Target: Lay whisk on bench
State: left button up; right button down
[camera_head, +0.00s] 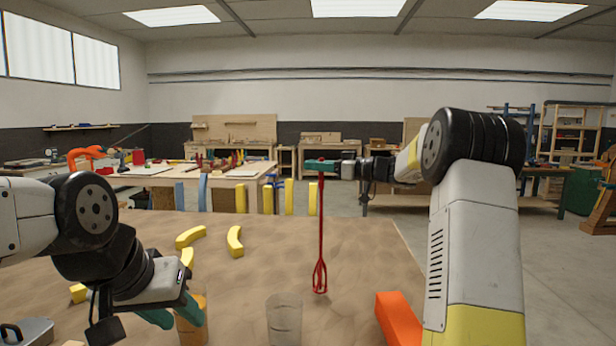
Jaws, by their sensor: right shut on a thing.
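A red whisk (320,230) hangs upright, head down, over the brown bench (290,240) in front of me. My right gripper (320,165), with teal fingers, is shut on the top of its handle. The whisk's head (320,278) appears just above the bench top; I cannot tell whether it touches. My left gripper (172,312) is low at the front left of the bench, its teal fingers spread beside an amber cup (193,325). I cannot tell whether it touches the cup.
A clear cup (285,318) stands at the front middle, and an orange block (397,318) lies right of it. Several yellow curved pieces (235,241) lie at the left. Blue and yellow upright pieces (241,198) line the far edge. The bench's middle right is clear.

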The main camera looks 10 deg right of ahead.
jog(key=shift+f, duration=1.5)
jog(key=c, duration=1.4)
grip_release()
